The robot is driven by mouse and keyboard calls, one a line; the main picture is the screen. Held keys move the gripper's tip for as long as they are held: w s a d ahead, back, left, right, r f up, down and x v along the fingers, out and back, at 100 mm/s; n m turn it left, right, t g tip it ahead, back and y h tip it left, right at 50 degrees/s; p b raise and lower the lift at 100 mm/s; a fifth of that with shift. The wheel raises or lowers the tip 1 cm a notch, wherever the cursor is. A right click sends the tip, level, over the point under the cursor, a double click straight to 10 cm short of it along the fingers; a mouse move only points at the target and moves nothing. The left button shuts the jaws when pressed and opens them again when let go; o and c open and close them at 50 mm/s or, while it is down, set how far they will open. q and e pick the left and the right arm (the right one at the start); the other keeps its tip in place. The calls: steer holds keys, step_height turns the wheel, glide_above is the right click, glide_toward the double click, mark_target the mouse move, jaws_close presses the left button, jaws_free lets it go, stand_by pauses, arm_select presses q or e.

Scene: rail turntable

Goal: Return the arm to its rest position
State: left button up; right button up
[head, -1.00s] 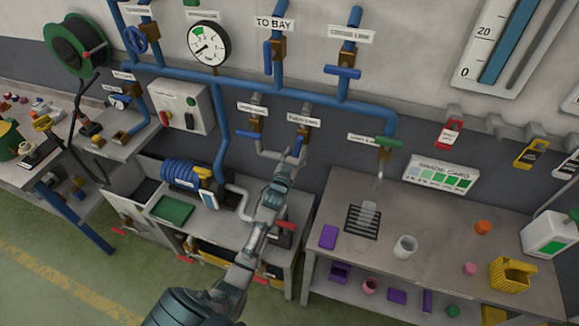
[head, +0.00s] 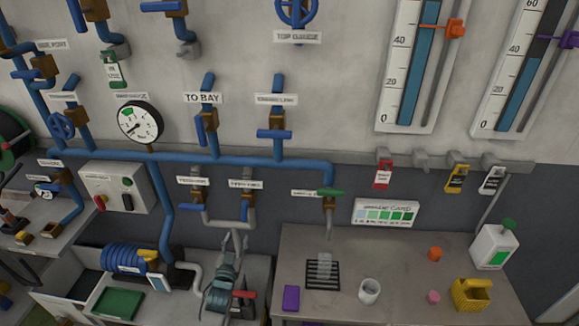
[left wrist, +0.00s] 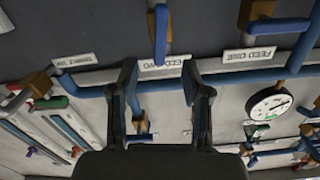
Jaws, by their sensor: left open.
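My right gripper is in neither view.
A blue pipe (head: 270,157) runs along the wall with a round gauge (head: 140,122). A bench (head: 400,245) at right carries a white cup (head: 369,291), a yellow basket (head: 471,294) and a jug (head: 494,247).

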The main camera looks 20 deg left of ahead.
arm_select(q)
steer(key=s+d+f+m+g+h, duration=0.1)
steer(key=s+d+f+g+h, duration=0.2)
steer(key=s+d+f+g, duration=0.65)
steer(key=s+d+f+m+g+h, duration=0.15)
steer(key=s+d+f, duration=0.25)
steer(key=s, duration=0.8)
steer(key=s+d+f+g, duration=0.3)
steer(key=s+f, duration=0.1)
steer(key=s, duration=0.7)
step_height(320, 180, down, 28)
steer(key=s+f+g+b, duration=0.1)
steer(key=s+b, duration=0.1)
steer(key=s+a+f+g+b, duration=0.1)
steer(key=s+a+f+b, duration=0.1)
steer(key=s+f, duration=1.5)
steer(key=shift+s+a+f+m, duration=0.15)
steer(key=shift+a+f+m, duration=0.2)
steer(key=shift+a, duration=0.1)
